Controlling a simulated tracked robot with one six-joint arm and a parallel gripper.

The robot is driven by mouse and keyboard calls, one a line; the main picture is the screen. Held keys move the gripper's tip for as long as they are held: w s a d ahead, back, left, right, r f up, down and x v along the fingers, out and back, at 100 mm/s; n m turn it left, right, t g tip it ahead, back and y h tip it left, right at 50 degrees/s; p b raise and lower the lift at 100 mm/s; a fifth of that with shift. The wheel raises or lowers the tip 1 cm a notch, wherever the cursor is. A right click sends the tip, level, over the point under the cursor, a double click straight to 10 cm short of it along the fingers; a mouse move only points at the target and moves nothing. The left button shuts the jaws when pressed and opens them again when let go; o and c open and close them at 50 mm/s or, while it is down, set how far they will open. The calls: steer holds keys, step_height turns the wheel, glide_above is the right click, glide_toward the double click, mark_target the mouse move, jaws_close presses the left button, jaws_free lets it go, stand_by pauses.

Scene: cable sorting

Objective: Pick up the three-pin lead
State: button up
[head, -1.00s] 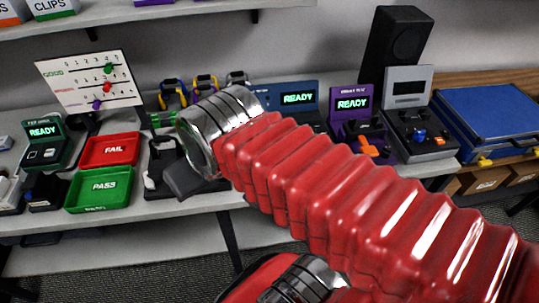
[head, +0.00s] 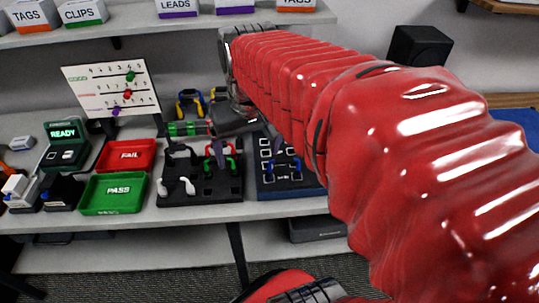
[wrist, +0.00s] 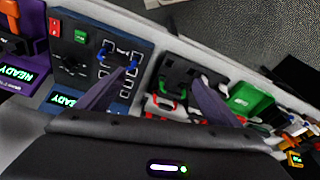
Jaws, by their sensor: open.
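My gripper (head: 250,152) hangs above the bench between a black holder (head: 200,194) and a blue test panel. In the wrist view its two purple-grey fingers (wrist: 163,74) are spread apart with nothing held between them. Several leads lie on the black holder: a white-ended one (head: 177,187) at the left and one with red and green parts (head: 231,163) at the right. The red and green lead also shows in the wrist view (wrist: 167,108), partly behind a finger. A blue-ended lead (head: 284,170) lies on the blue panel. I cannot tell which lead has three pins.
The blue panel (head: 266,188) stands right of the holder. A red FAIL tray (head: 127,156) and green PASS tray (head: 113,193) stand left. A dark green READY device (head: 64,145) is further left. A white board with sliders (head: 110,88) stands behind. My red arm hides the right side.

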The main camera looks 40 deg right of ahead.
mark_target(285, 159)
steer(key=shift+o, duration=1.2)
steer(key=d+m, duration=0.1)
steer(key=d, duration=0.2)
steer(key=d+m+g, duration=0.1)
steer(key=d, duration=0.3)
steer(key=d+f+g, duration=0.1)
steer(key=d, duration=0.3)
steer(key=shift+s+f+m+y, duration=0.1)
steer(key=shift+m+y, duration=0.3)
steer(key=shift+f, duration=0.1)
step_height(285, 159, down, 8)
steer(key=shift+f, duration=0.2)
steer(key=shift+f, duration=2.6)
steer(key=shift+c, duration=0.5)
steer(key=c, duration=1.1)
